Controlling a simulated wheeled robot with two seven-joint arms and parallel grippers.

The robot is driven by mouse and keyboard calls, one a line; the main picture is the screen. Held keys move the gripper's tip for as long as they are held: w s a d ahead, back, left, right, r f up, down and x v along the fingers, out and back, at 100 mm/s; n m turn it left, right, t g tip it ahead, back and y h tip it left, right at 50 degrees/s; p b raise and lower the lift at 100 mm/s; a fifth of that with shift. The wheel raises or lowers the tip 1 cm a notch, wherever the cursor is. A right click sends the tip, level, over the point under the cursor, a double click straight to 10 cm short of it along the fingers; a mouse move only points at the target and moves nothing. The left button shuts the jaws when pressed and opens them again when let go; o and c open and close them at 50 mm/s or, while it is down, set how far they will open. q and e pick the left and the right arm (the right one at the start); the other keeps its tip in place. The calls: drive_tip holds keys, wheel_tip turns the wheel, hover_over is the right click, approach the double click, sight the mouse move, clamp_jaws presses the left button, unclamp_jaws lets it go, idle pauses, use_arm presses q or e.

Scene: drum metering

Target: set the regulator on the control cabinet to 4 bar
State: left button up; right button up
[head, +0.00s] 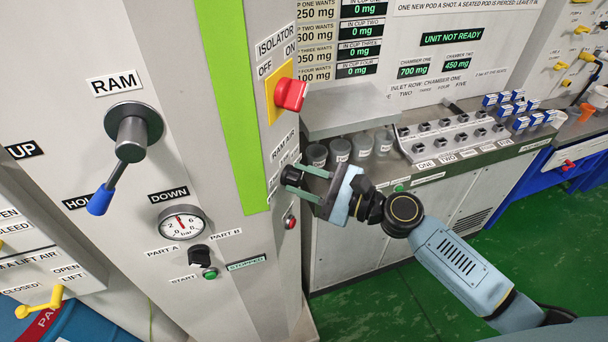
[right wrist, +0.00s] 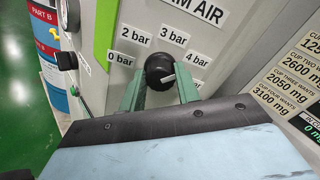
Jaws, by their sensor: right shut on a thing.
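The black regulator knob (right wrist: 160,71) sits on the cabinet's side face under the "RAM AIR" label, with bar labels around it. Its white pointer mark faces right, roughly between the "4 bar" label (right wrist: 198,58) and a partly hidden label below it. My right gripper (right wrist: 160,92) is shut on the knob, its green fingers on either side. In the head view my right gripper (head: 305,182) reaches the knob (head: 291,175) from the right. The control cabinet (head: 235,290) fills the left of the head view. My left gripper is not in view.
On the cabinet are a red isolator switch (head: 291,94), a ram lever with blue grip (head: 100,199), a pressure gauge (head: 184,223) and a part selector (head: 200,256). A bench (head: 480,150) with grey cups and blue-white boxes lies right. Green floor is open below.

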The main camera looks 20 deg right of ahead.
drive_tip(key=shift+m, duration=0.4)
drive_tip(key=o, duration=1)
drive_tip(key=shift+c, duration=0.2)
drive_tip(key=b+v, duration=0.4)
drive_tip(key=v, duration=0.9)
drive_tip(key=shift+s+d, duration=0.2)
